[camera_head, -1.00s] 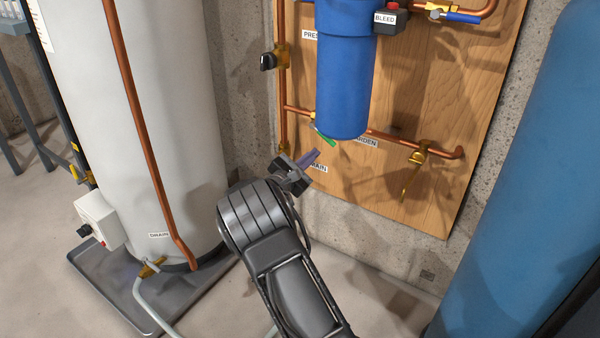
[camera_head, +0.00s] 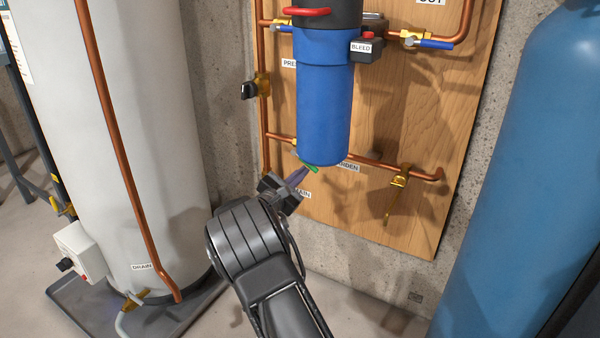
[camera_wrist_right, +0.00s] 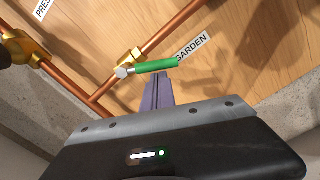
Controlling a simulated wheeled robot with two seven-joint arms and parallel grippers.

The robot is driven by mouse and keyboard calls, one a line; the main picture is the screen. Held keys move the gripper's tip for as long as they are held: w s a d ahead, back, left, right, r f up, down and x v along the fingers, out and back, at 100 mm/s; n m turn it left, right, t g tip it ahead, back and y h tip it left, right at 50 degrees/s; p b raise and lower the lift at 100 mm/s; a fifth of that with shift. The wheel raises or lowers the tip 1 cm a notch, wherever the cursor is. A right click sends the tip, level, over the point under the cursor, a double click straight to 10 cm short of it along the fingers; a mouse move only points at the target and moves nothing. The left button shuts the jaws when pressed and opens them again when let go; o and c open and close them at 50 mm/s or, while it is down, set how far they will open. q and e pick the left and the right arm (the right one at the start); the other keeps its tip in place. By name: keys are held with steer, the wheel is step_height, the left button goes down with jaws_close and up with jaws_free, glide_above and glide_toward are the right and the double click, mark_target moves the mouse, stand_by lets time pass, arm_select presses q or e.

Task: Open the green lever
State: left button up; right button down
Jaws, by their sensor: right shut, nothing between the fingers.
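The green lever (camera_wrist_right: 155,67) is on a brass valve (camera_wrist_right: 130,56) on the copper pipe beside the GARDEN label (camera_wrist_right: 192,46). In the right wrist view it lies roughly along the picture's width, pointing toward the label. My left gripper is not in view.
The blue filter housing (camera_head: 322,105) hangs just above the lever. A brass valve with a yellow handle (camera_head: 397,184) is to the right. A white tank (camera_head: 150,150) stands left, a blue tank (camera_head: 510,170) right. A black-handled valve (camera_head: 250,90) is upper left.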

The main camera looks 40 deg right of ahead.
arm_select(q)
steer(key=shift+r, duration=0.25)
arm_select(e)
steer(key=shift+r, duration=0.1)
